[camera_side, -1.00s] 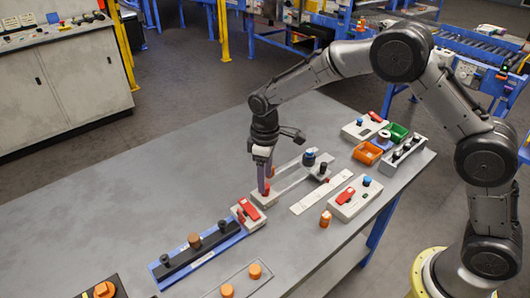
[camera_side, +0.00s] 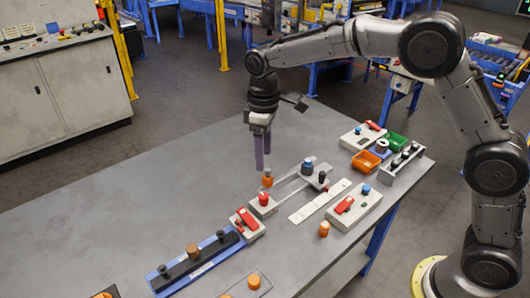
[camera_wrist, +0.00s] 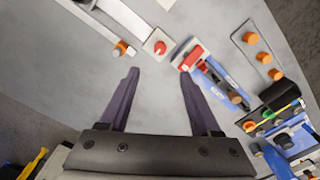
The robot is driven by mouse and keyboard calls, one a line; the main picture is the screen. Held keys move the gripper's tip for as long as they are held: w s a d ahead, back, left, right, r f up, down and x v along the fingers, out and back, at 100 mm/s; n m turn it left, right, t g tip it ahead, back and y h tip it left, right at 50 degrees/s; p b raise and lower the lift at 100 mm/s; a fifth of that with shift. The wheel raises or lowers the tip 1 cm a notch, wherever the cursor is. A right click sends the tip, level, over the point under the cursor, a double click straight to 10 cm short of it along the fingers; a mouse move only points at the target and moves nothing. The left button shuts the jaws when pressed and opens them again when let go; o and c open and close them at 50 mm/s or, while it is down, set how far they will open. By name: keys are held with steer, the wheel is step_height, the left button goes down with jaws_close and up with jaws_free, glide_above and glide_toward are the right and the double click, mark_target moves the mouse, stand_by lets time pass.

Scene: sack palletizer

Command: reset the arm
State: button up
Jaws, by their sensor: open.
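My gripper (camera_side: 263,162) hangs over the table, fingers pointing down, above and behind a small grey block with a red knob (camera_side: 263,200). The purple fingers are apart and empty. In the wrist view my gripper (camera_wrist: 158,74) shows clear grey tabletop between its fingers. The red-knob block (camera_wrist: 159,42) lies beyond the fingertips there, and an orange knob (camera_wrist: 121,47) is to its left. In the side view the orange knob (camera_side: 267,180) stands just below the fingertips, apart from them.
The grey table (camera_side: 120,200) has free room at left. A blue rail with pegs (camera_side: 195,262) and a red-switch box (camera_side: 246,224) lie in front.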

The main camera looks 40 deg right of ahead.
steer(key=s+d+r+m+t, duration=0.1)
steer(key=s+d+r+t, duration=0.1)
steer(key=s+d+r, duration=0.35)
steer(key=s+d+r+m+t, duration=0.1)
steer(key=s+d+r+t, duration=0.1)
steer(key=s+r, duration=0.6)
steer(key=s+d+r+m+t, duration=0.1)
steer(key=s+d+m, duration=0.2)
steer(key=s, duration=0.8)
steer(key=s+f+m, duration=0.2)
steer(key=s+f, duration=0.4)
steer(key=shift+s+d+f+t, duration=0.15)
steer(key=shift+d+f+t, duration=0.15)
steer(key=shift+d, duration=0.05)
